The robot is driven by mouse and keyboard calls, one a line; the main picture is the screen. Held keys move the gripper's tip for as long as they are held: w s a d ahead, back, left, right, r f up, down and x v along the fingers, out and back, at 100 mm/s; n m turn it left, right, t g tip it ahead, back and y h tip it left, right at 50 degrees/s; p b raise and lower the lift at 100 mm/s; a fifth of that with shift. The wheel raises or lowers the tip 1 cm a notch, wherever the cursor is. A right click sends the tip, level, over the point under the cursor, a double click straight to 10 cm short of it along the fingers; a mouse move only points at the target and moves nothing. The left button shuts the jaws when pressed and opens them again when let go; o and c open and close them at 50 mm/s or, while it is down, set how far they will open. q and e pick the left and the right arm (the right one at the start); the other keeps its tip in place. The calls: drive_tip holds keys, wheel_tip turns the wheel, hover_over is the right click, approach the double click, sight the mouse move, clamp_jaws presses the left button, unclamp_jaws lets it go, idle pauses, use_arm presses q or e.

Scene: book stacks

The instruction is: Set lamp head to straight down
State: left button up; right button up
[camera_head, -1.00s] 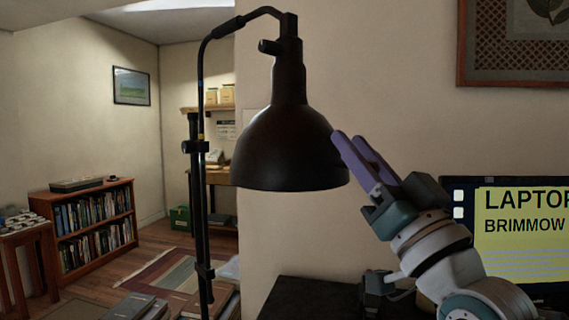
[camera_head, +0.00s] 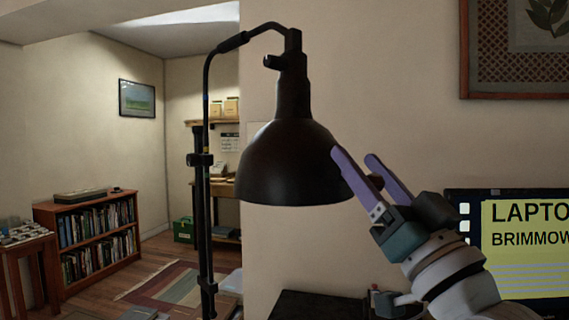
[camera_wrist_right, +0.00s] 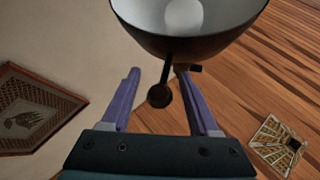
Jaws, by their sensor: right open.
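My right gripper (camera_head: 353,156), with purple fingers, is at the right rim of the lamp head. In the right wrist view, the lamp head (camera_wrist_right: 190,42) shows its pale inside and bulb. A dark knob on a short rod (camera_wrist_right: 159,95) extends from the lamp between the open fingers of the right gripper (camera_wrist_right: 158,74). I cannot tell whether either finger touches it. My left gripper is out of view.
The lamp's upright pole (camera_head: 205,230) stands left of the head. A monitor (camera_head: 510,240) is at the right, close to my right arm. A dark surface (camera_head: 315,305) lies below the lamp. A bookshelf (camera_head: 95,235) stands far left. A framed picture (camera_head: 515,50) hangs upper right.

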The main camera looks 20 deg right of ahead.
drive_tip(key=b+v, duration=0.2)
drive_tip(key=v, duration=0.6)
drive_tip(key=shift+f, duration=0.1)
drive_tip(key=shift+s+f, duration=0.2)
drive_tip(key=shift+s, duration=0.25)
